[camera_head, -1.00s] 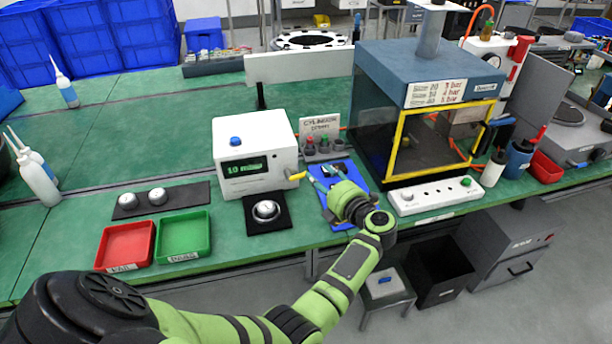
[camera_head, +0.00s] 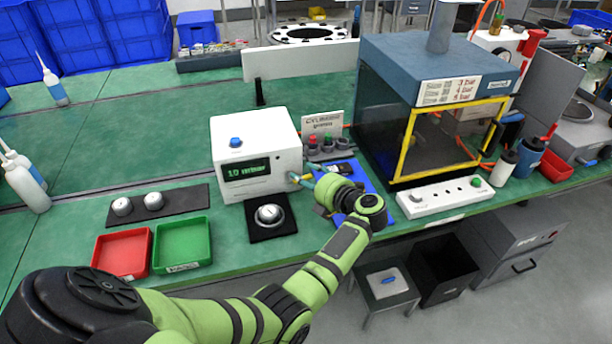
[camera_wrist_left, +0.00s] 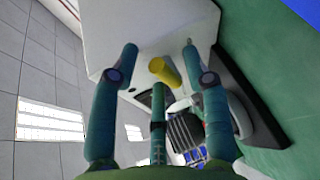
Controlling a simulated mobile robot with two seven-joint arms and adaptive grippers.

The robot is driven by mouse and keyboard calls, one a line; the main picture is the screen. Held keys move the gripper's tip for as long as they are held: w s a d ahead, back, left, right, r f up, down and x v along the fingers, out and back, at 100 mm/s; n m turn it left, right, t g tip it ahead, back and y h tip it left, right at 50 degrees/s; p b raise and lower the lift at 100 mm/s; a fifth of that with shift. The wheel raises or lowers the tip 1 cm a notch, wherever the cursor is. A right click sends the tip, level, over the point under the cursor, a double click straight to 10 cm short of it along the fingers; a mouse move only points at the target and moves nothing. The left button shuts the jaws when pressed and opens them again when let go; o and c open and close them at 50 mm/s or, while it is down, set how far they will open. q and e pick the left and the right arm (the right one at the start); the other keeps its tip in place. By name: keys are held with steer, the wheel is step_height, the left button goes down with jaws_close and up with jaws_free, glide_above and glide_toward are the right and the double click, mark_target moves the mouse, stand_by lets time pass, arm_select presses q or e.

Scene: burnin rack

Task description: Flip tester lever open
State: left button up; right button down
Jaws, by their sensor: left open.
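The tester (camera_head: 250,145) is a white box with a green-lit display and a blue button on top. Its yellow lever sticks out from the side; in the left wrist view the yellow lever (camera_wrist_left: 165,72) lies between my fingers, with no clear contact. My left gripper (camera_head: 305,182) is at the tester's right side, largely hiding the lever in the head view. In the left wrist view my left gripper (camera_wrist_left: 160,52) is open, its green fingers spread to either side of the lever. My right gripper is out of view.
A round metal part sits on a black pad (camera_head: 268,232) before the tester. A red tray (camera_head: 121,252) and a green tray (camera_head: 181,245) stand at left. A blue mat (camera_head: 378,190) and a yellow-framed chamber (camera_head: 420,110) are at right.

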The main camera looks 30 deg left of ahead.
arm_select(q)
steer(key=shift+s+d+r, duration=0.1)
steer(key=shift+d, duration=0.1)
jaws_close()
steer(key=shift+f+m+y+b, duration=0.3)
steer(key=shift+f+b, duration=0.15)
steer(key=shift+b, duration=0.25)
steer(key=shift+m+y+b, duration=0.3)
steer(key=shift+m+b, duration=0.1)
steer(key=shift+m, duration=0.1)
steer(key=shift+r, duration=0.1)
jaws_free()
steer(key=shift+a, duration=0.1)
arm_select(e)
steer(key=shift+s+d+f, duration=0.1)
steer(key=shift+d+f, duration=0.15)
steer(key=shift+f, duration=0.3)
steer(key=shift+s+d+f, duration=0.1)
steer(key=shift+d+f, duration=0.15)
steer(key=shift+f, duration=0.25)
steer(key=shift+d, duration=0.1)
